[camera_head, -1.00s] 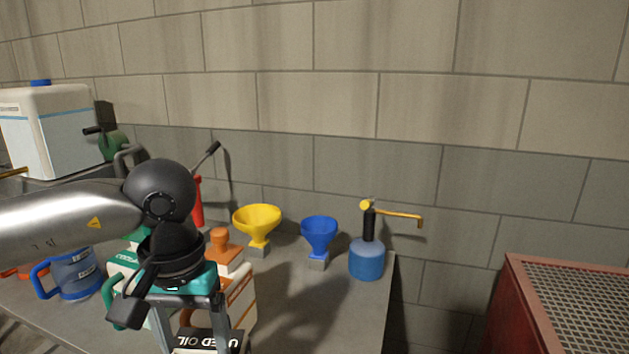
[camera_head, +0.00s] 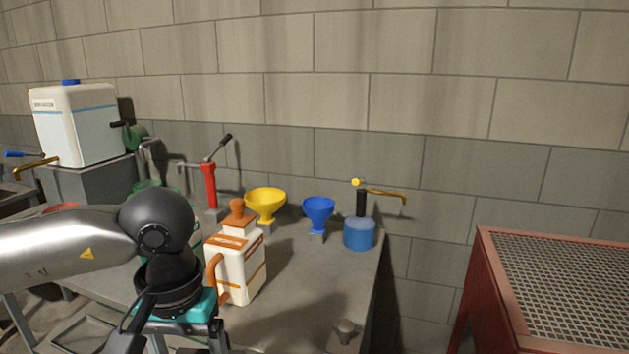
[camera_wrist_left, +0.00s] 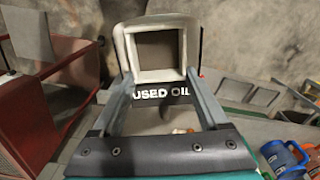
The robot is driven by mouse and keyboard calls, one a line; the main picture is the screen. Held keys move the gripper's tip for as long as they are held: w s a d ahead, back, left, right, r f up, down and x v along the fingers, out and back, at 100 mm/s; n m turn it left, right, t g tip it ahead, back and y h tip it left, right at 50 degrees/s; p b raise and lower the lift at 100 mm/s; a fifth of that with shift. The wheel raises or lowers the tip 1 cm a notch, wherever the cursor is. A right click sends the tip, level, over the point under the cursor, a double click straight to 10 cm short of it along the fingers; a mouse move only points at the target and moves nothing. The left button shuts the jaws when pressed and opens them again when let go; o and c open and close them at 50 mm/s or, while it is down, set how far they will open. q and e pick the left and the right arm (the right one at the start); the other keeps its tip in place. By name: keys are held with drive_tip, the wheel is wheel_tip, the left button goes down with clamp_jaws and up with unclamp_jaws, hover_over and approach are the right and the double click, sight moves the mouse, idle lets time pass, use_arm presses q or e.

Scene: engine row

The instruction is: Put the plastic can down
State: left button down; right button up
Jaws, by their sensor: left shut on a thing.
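In the left wrist view, my left gripper (camera_wrist_left: 160,88) is shut on a pale plastic can (camera_wrist_left: 185,45) with a square opening and a black "USED OIL" band. The can sits between both fingers. In the head view, my left gripper (camera_head: 190,345) is at the bottom edge, over or in front of the near side of the grey table (camera_head: 300,290); the held can is not visible there. I cannot tell whether the can touches anything below. My right gripper is not in view.
A white can with orange cap (camera_head: 240,265) stands right of my gripper. Behind are a yellow funnel (camera_head: 265,203), blue funnel (camera_head: 319,210) and blue pump bottle (camera_head: 359,233). A red grated cabinet (camera_head: 480,275) is at right. The table's right-front part is mostly clear.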

use_arm(q)
drive_tip(key=shift+s+f, duration=0.2)
drive_tip(key=shift+f, duration=0.65)
drive_tip(key=shift+s+f, duration=0.1)
drive_tip(key=shift+s, duration=0.25)
drive_tip(key=shift+s+f, duration=0.1)
drive_tip(key=shift+s, duration=0.05)
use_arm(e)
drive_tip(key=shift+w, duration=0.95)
